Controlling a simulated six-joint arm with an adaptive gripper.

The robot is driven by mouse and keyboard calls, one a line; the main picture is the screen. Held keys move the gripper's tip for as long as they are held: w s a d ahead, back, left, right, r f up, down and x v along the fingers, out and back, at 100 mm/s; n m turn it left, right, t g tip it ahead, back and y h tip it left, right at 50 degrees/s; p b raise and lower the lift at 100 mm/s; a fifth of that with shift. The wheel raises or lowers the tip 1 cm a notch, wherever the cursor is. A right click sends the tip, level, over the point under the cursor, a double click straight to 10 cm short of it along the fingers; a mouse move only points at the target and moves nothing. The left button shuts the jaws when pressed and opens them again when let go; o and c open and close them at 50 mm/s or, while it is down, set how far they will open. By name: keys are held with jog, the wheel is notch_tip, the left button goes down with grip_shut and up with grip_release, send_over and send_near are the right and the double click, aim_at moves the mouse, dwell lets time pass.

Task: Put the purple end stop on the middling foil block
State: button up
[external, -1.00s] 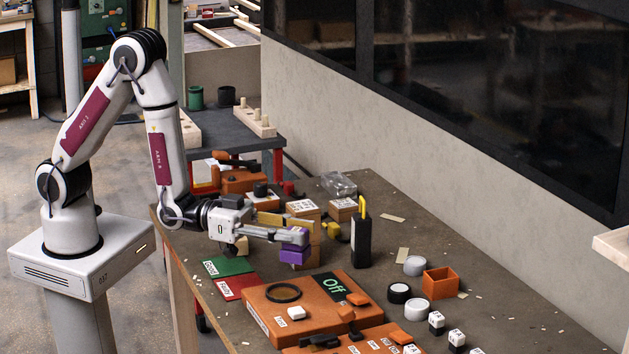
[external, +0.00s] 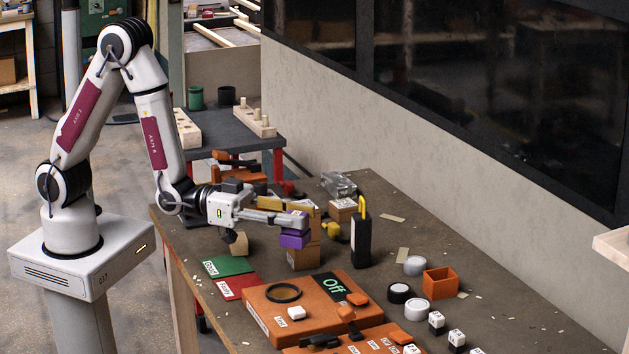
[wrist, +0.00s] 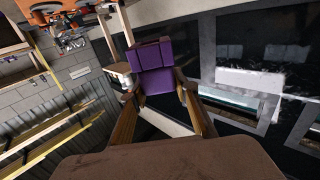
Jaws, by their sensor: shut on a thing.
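My gripper (external: 303,226) points to the right, held level, and is shut on the purple end stop (external: 294,240). In the wrist view the purple end stop (wrist: 157,70) sits between the two fingertips. In the external view a tan block (external: 302,259) shows just below and behind the end stop; I cannot tell whether they touch. Another tan block (external: 343,209), with a label on top, stands further back. I cannot tell which block is the middling foil one. The gripper hides part of the blocks behind it.
A black holder (external: 361,240) with a yellow piece stands to the right of the gripper. An orange panel (external: 310,305) lies in front, beside green (external: 229,266) and red (external: 238,287) plates. An orange open box (external: 440,283) and white rolls are further right.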

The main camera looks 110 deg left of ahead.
notch_tip(320, 180, up, 2)
jog(key=shift+a, duration=0.1)
jog(key=w+a+n+g+y, duration=0.15)
jog(key=a+n+y, duration=0.35)
jog(key=a, duration=1.4)
jog(key=w+a+n+g+y, duration=0.15)
jog(key=a+y, duration=0.45)
jog(key=a, duration=1.3)
jog(key=s+a+n+g+y, duration=0.25)
jog(key=s+a, duration=0.35)
jog(key=a, duration=0.4)
jog(key=s+a+n+g+y, duration=0.1)
jog(key=s+a+n+g, duration=0.15)
jog(key=s+a, duration=0.55)
jog(key=s+a+n+g+y, duration=0.25)
jog(key=s+a, duration=0.25)
jog(key=a, duration=0.7)
jog(key=shift+m+g, duration=0.25)
jog(key=shift+m, duration=0.05)
jog(key=shift+w+a+f, duration=0.1)
jog(key=shift+a+f, duration=0.1)
jog(key=shift+f, duration=1.15)
jog(key=shift+a+f, duration=0.15)
jog(key=shift+f, duration=1.15)
notch_tip(320, 180, down, 6)
